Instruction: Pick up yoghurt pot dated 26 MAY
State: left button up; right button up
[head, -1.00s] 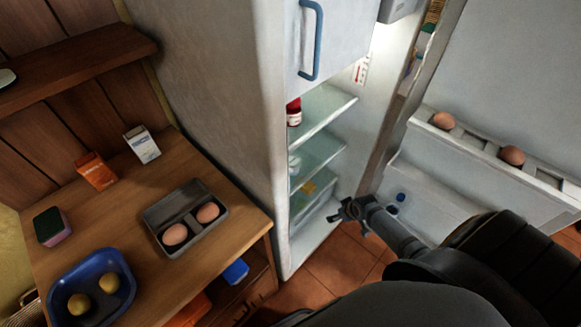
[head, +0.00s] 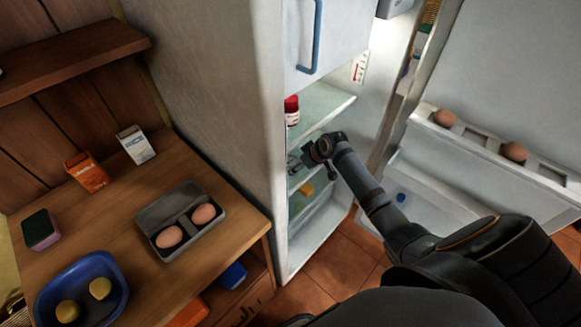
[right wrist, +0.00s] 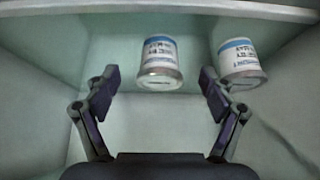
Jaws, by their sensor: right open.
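Two white yoghurt pots with blue bands stand on a fridge shelf in the right wrist view. One pot (right wrist: 159,62) is centred ahead of my right gripper (right wrist: 158,76), in line with the gap between its fingers. The other pot (right wrist: 239,60) is to the right, outside the right finger. The print on both is too blurred to read a date. My right gripper is open and empty. In the head view it (head: 316,152) is at the fridge opening by the middle shelf, largely hiding the pots. My left gripper is not in view.
A red-lidded jar (head: 292,111) stands on the upper fridge shelf (head: 325,103). The open fridge door (head: 500,75) holds eggs on the right. The fridge side wall (head: 215,95) bounds the left. A wooden counter (head: 115,220) holds an egg box, cartons and a blue tray.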

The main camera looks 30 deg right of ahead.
aim_at(291, 161)
jog(key=w, duration=0.1)
jog(key=w+a, duration=0.1)
jog(key=shift+w, duration=0.4)
jog(key=b+x, duration=0.1)
jog(key=x, duration=0.2)
jog(key=shift+f, duration=0.1)
jog(key=shift+c, duration=0.5)
jog(key=c, duration=1.2)
jog(key=shift+o, duration=0.2)
jog(key=shift+r, duration=0.4)
jog(key=s+d, duration=0.2)
jog(key=s, duration=0.3)
jog(key=s+d+p, duration=0.1)
jog(key=s+d, duration=0.1)
jog(key=s, duration=0.4)
jog(key=s+d+r+p, duration=0.1)
jog(key=s, duration=0.4)
jog(key=shift+s+d, duration=0.4)
